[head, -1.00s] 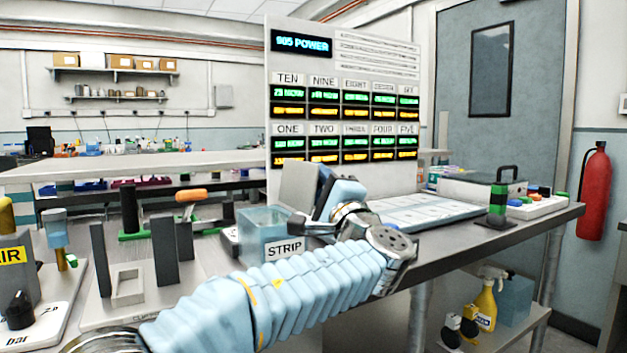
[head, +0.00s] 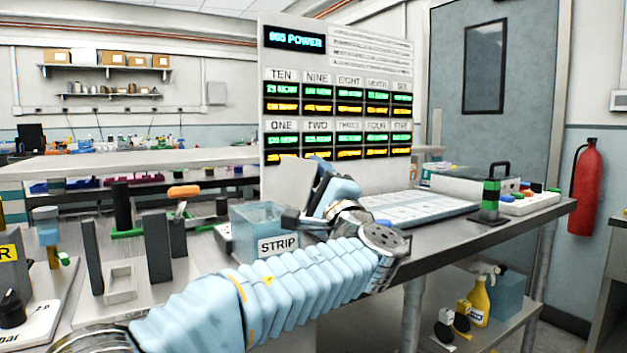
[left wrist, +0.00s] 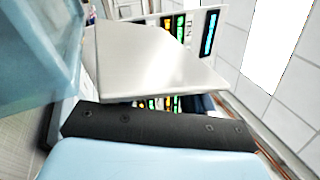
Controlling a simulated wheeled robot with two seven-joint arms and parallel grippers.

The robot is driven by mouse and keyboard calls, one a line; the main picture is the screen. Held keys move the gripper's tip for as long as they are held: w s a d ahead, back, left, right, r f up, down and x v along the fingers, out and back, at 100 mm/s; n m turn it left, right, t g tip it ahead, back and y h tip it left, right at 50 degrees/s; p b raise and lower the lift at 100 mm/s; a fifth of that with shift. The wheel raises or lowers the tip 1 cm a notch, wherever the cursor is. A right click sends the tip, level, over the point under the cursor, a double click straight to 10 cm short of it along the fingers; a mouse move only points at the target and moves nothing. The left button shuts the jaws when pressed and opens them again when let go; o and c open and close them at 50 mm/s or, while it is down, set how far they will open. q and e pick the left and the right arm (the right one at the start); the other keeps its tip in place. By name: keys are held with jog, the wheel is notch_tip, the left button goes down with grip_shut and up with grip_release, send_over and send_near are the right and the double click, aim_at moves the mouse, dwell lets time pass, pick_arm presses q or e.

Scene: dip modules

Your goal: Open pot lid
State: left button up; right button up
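The pot looks to be the clear blue box labelled STRIP (head: 252,222) on the bench, with a grey flat lid plate (head: 296,184) standing steeply tilted at its right side. My left gripper (head: 318,205), blue with dark parts, is beside the plate at the box's right; whether they touch is unclear. The left wrist view shows the grey plate (left wrist: 155,60) just beyond a dark bolted bar of my gripper, and the blue box wall (left wrist: 35,50) at left. The finger gap is hidden. My right gripper is out of view.
A tall display panel (head: 338,110) stands behind the box. A grey upright-post fixture (head: 158,248) stands to the left.

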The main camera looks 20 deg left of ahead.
pick_arm(q)
jog(key=b+v, duration=0.3)
jog(key=v, duration=1)
jog(key=shift+s+d, duration=0.3)
jog(key=shift+f, duration=0.1)
